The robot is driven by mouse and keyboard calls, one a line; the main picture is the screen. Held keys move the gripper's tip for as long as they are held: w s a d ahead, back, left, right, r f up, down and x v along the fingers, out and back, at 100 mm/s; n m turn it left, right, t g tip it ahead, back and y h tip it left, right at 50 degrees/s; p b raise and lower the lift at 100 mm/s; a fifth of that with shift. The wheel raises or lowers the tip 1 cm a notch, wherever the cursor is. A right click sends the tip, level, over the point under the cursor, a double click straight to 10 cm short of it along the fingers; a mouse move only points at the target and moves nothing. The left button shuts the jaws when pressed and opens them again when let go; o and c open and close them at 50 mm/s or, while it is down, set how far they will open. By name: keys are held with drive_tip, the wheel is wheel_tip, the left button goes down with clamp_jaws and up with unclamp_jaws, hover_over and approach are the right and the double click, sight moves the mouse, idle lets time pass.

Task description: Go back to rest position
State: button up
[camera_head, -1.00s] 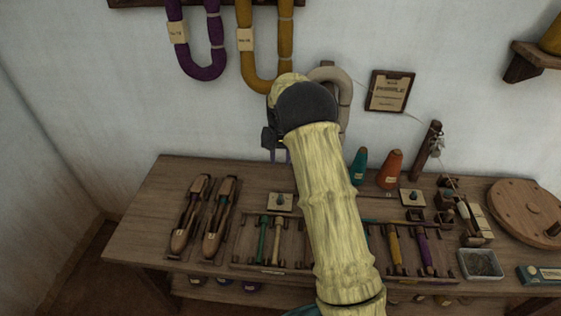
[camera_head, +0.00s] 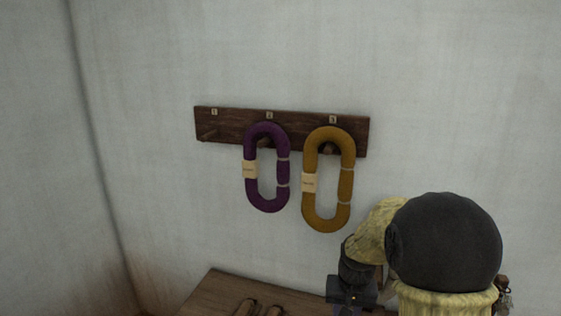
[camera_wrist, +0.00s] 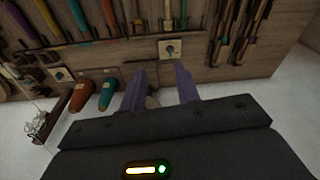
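My gripper (camera_wrist: 160,72) shows in the wrist view with its two purple fingers apart. I see nothing held between them. They point toward the wooden workbench (camera_wrist: 130,55), which appears upside down there. In the head view, my arm fills the lower right and hides most of the gripper and its fingers. The gripper is at the lower right of the hanging yarn hanks, and the bench top (camera_head: 215,295) shows only at the bottom edge.
A peg rack (camera_head: 230,125) on the wall holds a purple hank (camera_head: 252,190) and an ochre hank (camera_head: 310,205); its leftmost peg is bare. The wall above is clear.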

drive_tip(key=s+r+n+t+p, duration=0.1)
drive_tip(key=s+r+p, duration=0.3)
drive_tip(key=s, duration=1.1)
drive_tip(key=shift+s+a+r+n, duration=0.15)
drive_tip(key=shift+a+r+n, duration=0.2)
drive_tip(key=shift+r, duration=0.45)
